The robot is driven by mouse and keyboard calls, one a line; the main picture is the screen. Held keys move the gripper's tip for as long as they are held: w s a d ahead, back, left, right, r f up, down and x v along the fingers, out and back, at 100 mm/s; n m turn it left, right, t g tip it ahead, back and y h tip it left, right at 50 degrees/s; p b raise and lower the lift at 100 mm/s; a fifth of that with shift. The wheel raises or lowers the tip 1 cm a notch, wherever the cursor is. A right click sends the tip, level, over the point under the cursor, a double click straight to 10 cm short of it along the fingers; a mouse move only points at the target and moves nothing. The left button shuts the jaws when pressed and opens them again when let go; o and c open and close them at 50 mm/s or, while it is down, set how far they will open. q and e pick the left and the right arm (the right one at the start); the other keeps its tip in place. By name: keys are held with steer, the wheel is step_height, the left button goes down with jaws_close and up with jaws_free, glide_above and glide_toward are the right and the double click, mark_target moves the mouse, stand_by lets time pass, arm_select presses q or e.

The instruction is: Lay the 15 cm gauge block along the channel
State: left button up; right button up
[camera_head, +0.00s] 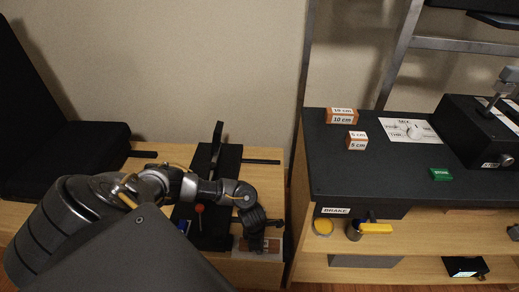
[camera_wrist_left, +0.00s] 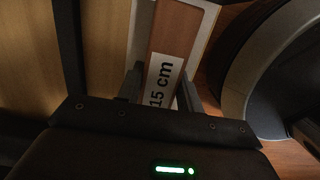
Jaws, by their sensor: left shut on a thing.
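The 15 cm gauge block (camera_wrist_left: 176,30) is brown with a white label and lies between the fingers of my left gripper (camera_wrist_left: 160,88) in the left wrist view. That gripper is shut on it. Pale edges of what looks like the channel (camera_wrist_left: 142,30) run along both sides of the block; I cannot tell whether it rests on the channel floor. In the head view my left gripper (camera_head: 260,238) points down at the front right of the low wooden bench, over the pale channel (camera_head: 240,244), and mostly hides the block. My right gripper is out of view.
An orange-and-white 10 cm block (camera_head: 342,117) and a 5 cm block (camera_head: 356,141) stand on the black console (camera_head: 400,185) at right. A lever (camera_head: 216,140) rises from a black plate behind my left arm. A black seat (camera_head: 70,150) is at left.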

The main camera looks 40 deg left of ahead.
arm_select(q)
steer(key=shift+f, duration=0.1)
steer(key=o, duration=1.1)
